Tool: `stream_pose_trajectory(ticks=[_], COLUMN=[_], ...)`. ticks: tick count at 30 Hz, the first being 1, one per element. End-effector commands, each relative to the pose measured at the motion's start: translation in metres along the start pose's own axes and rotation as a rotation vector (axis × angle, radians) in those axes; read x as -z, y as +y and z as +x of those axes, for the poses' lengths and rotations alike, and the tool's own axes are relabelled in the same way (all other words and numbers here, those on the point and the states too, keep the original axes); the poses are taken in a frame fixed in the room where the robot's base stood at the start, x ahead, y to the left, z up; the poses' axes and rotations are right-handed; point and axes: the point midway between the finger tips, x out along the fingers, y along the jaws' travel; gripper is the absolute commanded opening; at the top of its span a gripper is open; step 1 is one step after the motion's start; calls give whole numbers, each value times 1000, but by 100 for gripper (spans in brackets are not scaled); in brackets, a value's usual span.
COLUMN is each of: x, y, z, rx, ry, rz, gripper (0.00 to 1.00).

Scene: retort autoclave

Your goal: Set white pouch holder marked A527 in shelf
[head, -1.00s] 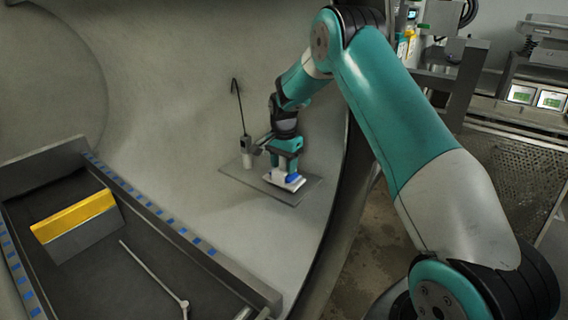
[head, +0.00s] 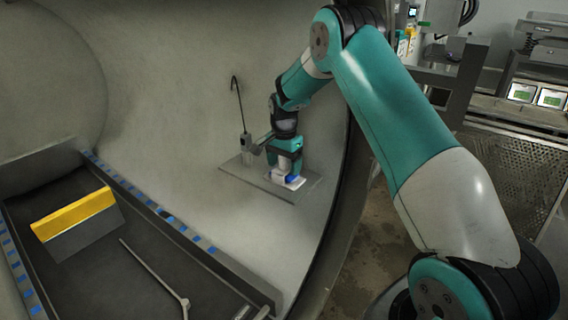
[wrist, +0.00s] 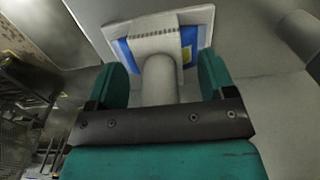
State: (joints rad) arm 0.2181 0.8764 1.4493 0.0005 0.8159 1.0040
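The white pouch holder (head: 287,181) with blue parts is at the grey shelf plate (head: 259,180) on the curved chamber wall, near the plate's right part. It looks to rest on the plate, though its underside is hidden. In the wrist view the holder (wrist: 160,37) shows a white base, blue sides, a small yellow patch and a pale round neck. My gripper (wrist: 163,78) is open around that neck, with a gap on each side between the teal fingers and the neck. No A527 marking is legible.
A grey device with a thin hooked rod (head: 246,146) stands on the plate, left of my gripper. A dark tray (head: 90,275) with a yellow-topped block (head: 74,216) lies lower left. The chamber's rim (head: 340,215) is close on the right.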

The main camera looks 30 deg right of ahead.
Motion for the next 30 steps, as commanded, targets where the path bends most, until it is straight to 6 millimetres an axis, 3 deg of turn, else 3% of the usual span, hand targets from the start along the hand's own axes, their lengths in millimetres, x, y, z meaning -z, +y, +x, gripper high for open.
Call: stream_pose_trajectory(ticks=[8, 21, 30], x=[0, 0, 0], y=[0, 0, 0], z=[-10, -98, -120], rx=[2, 3, 0], ry=[1, 2, 0], rz=[0, 0, 0], gripper=[76, 76, 76])
